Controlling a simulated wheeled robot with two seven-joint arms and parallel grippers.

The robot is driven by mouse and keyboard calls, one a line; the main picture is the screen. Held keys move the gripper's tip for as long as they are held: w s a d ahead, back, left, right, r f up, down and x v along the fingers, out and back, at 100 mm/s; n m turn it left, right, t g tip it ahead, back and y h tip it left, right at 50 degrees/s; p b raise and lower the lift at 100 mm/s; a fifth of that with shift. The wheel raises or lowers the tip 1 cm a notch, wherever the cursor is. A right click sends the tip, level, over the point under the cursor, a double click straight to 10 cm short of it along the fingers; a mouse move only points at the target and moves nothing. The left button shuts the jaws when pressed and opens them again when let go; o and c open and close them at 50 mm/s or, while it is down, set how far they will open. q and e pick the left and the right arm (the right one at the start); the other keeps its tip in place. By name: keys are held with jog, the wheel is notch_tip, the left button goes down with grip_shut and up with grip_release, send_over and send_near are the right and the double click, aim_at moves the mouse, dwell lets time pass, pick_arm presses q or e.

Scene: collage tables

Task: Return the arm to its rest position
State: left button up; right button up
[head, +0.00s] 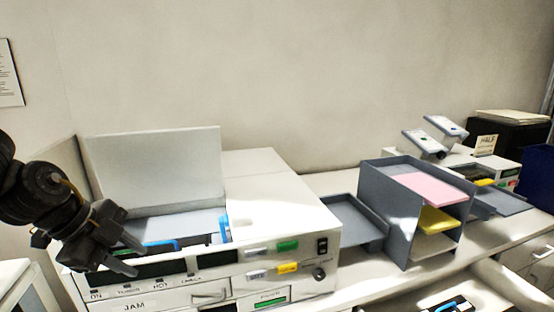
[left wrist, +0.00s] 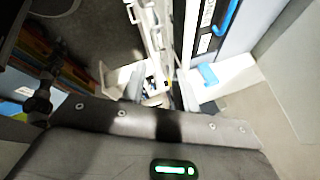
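My left arm comes in from the left in the head view. Its dark gripper (head: 131,256) is over the front left edge of a white machine (head: 283,218). The two fingers are apart, with nothing seen between them. The machine's lid (head: 155,166) stands raised, and blue parts (head: 223,228) show in the opening. A blue handle also shows in the left wrist view (left wrist: 226,18). The gripper hides part of the machine's front left corner; I cannot tell whether it touches the machine. My right gripper is not in view.
A grey tray (head: 350,222) sits at the machine's right side. A grey shelf sorter (head: 382,184) holds pink and yellow paper. Another machine with card readers (head: 424,145) stands farther right. The wall (head: 300,80) is behind; the space above the machine is clear.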

pick_arm(q)
jog(key=d+f+t+h, duration=0.2)
jog(key=d+f+h, duration=0.25)
jog(key=d, duration=0.85)
jog(key=d+f+t+h, duration=0.2)
jog(key=d+f+h, duration=0.25)
jog(key=d, duration=0.95)
jog(key=s+a+f+n+t+y, duration=0.25)
jog(key=a+f+n+y, duration=0.55)
jog(key=a+f+n, duration=0.45)
jog(key=s+a+f+n+g+y, duration=0.25)
jog(key=s+a+f+g, duration=0.2)
jog(key=s+f, duration=0.5)
jog(key=s+a+f+n+g+y, duration=0.25)
jog(key=s+a+f, duration=0.35)
jog(key=s+f, duration=0.3)
notch_tip(320, 180, down, 30)
jog(key=s+g+b, duration=0.2)
jog(key=b, duration=0.4)
jog(key=s+a+f+m+b, duration=0.1)
jog(key=s+a+f+b, duration=0.1)
jog(key=s+f, duration=1.4)
notch_tip(320, 180, down, 3)
jog(key=shift+s+f+g+b, duration=0.25)
jog(key=shift+g+b, duration=0.2)
jog(key=shift+b, duration=0.35)
